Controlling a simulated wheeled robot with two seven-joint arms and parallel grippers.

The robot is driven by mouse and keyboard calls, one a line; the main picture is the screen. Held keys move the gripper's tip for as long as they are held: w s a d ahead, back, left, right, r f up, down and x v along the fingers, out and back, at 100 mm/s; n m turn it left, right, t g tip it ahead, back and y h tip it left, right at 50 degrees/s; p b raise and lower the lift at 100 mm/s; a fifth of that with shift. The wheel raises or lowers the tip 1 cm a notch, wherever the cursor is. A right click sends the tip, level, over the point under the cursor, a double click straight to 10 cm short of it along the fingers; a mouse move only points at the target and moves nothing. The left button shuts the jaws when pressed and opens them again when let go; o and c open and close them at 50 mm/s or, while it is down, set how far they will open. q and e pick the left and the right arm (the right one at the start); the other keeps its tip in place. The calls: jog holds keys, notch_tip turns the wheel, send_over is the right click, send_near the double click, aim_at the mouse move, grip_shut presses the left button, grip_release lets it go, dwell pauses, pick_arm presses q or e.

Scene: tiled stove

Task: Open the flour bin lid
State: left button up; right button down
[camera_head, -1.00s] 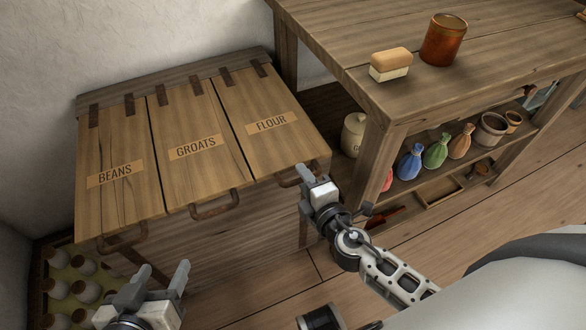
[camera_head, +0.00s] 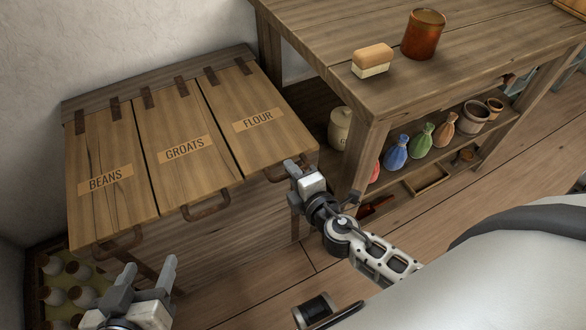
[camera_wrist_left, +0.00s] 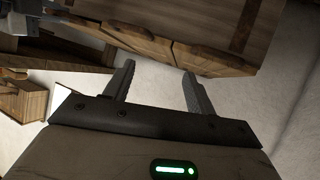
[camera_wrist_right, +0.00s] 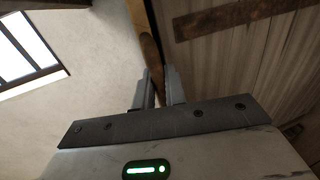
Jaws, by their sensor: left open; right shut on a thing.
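The flour bin lid (camera_head: 262,140) is the rightmost of three wooden lids, labelled FLOUR, and lies closed, level with the others. Its front handle (camera_head: 274,175) is partly hidden by my right gripper (camera_head: 295,168). That gripper is shut on the flour handle at the lid's front edge. In the right wrist view a brown bar (camera_wrist_right: 151,55) runs between the close-set fingers (camera_wrist_right: 159,88). My left gripper (camera_head: 152,270) is open and empty, in front of and below the beans handle. Its spread fingers also show in the left wrist view (camera_wrist_left: 157,85).
The beans lid (camera_head: 105,175) and groats lid (camera_head: 185,145) are closed. A wooden table (camera_head: 330,100) stands close on the right, bearing a brush (camera_head: 373,60) and a brown cup (camera_head: 423,35). A crate of jars (camera_head: 70,285) sits at lower left.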

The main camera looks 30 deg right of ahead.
notch_tip(320, 180, up, 2)
jog(key=shift+r+p, duration=0.1)
jog(key=shift+p, duration=0.65)
pick_arm(q)
notch_tip(320, 180, up, 8)
jog(key=s+a+g+y+p, duration=0.1)
jog(key=a+p, duration=0.1)
jog(key=p, duration=1.5)
jog(key=shift+s+a+g+y, duration=0.15)
jog(key=shift+a+g+y, duration=0.15)
jog(key=shift+a, duration=0.05)
pick_arm(e)
jog(key=w+r+g, duration=0.1)
jog(key=w+r, duration=0.3)
jog(key=r, duration=0.7)
jog(key=w+r+g, duration=0.1)
jog(key=w+r, duration=0.3)
jog(key=r, duration=0.7)
jog(key=shift+a, duration=0.15)
jog(key=shift+r, duration=0.1)
pick_arm(q)
jog(key=shift+r, duration=0.1)
pick_arm(e)
jog(key=c, duration=1.5)
grip_release()
jog(key=shift+c, duration=0.2)
